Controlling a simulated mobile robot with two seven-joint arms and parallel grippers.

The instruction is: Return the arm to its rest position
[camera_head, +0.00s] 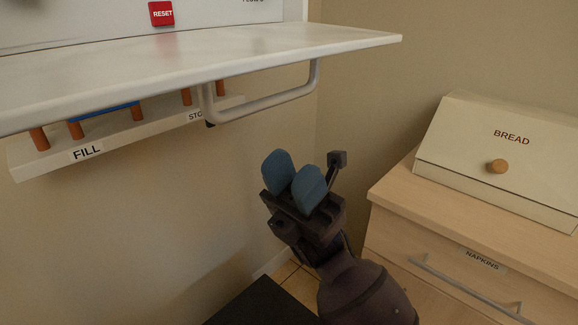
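My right gripper (294,179) shows in the middle of the head view, with two blue fingers pointing up on a dark wrist. The fingers stand a little apart with nothing between them. It is below the white shelf and its grey rail, left of the wooden cabinet, and appears clear of both. The rest of the arm runs down to the bottom edge of the view. My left gripper is not in view.
A white shelf (220,52) with a grey rail (265,105) juts out above. A rack labelled FILL (130,136) with orange pegs is on the wall at left. A BREAD box (500,150) stands on a wooden cabinet (400,230) at right. A red RESET button (161,13) is at top.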

